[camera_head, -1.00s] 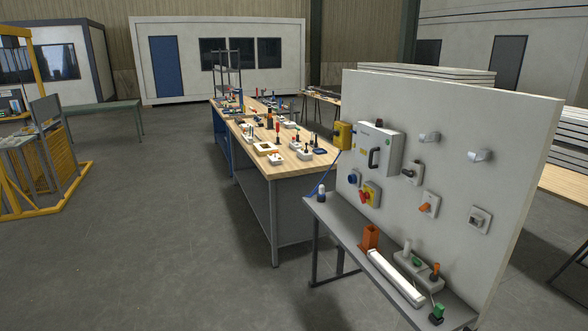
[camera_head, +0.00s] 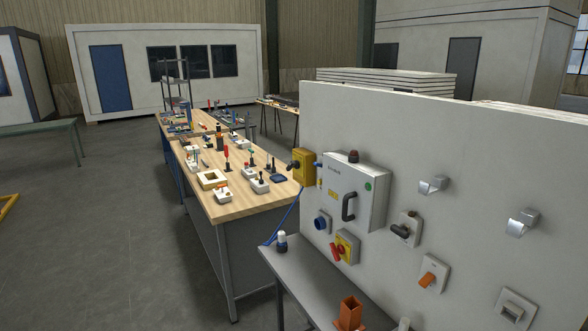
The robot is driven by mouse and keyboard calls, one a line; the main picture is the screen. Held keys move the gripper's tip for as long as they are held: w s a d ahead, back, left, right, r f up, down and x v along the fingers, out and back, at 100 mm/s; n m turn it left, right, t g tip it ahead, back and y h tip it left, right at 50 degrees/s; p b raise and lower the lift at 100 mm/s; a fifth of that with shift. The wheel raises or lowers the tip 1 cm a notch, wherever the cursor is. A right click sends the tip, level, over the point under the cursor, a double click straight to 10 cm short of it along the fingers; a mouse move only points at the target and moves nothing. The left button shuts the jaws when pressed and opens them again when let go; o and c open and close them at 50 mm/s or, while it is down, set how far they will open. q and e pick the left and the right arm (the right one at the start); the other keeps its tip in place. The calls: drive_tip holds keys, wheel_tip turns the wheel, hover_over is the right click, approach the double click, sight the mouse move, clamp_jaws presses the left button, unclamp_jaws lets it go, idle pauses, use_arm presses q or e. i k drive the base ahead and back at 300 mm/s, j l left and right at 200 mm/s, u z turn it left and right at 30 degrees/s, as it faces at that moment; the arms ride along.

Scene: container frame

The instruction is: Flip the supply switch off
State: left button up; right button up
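Several switches are mounted on an upright pale panel (camera_head: 455,140) at the right. A yellow box (camera_head: 302,167) with a black knob on its left side sits at the panel's left edge. A yellow switch with a red handle (camera_head: 347,247) sits below the grey cabinet (camera_head: 360,178); its handle is tilted. A grey switch with a black handle (camera_head: 405,230), a switch with an orange toggle (camera_head: 432,275) and a pale rocker-type switch (camera_head: 513,310) are further right. I cannot tell which is the supply switch, as labels are unreadable. Neither of my grippers is in view.
A grey shelf (camera_head: 300,275) runs below the panel, holding an orange holder (camera_head: 350,315). A blue socket (camera_head: 321,222) and two metal hooks (camera_head: 433,185) are on the panel. A cluttered wooden workbench (camera_head: 240,203) stands behind.

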sight(295, 164)
drive_tip(key=i+j+z, duration=0.1)
drive_tip(key=i+j, duration=0.2)
drive_tip(key=i+j+z, duration=0.1)
drive_tip(key=i+j, duration=0.2)
drive_tip(key=j, duration=0.25)
drive_tip(key=i+j+z, duration=0.15)
drive_tip(key=j, duration=0.35)
drive_tip(key=i+j+z, duration=0.1)
drive_tip(key=i+j, duration=0.3)
drive_tip(key=i+j+z, duration=0.1)
drive_tip(key=j, duration=0.5)
drive_tip(key=i+j+z, duration=0.1)
drive_tip(key=i+j, duration=0.2)
drive_tip(key=j, duration=0.25)
drive_tip(key=i+j+z, duration=0.15)
drive_tip(key=j, duration=0.4)
drive_tip(key=i+j+z, duration=0.1)
drive_tip(key=i+j, duration=0.15)
drive_tip(key=j, duration=0.35)
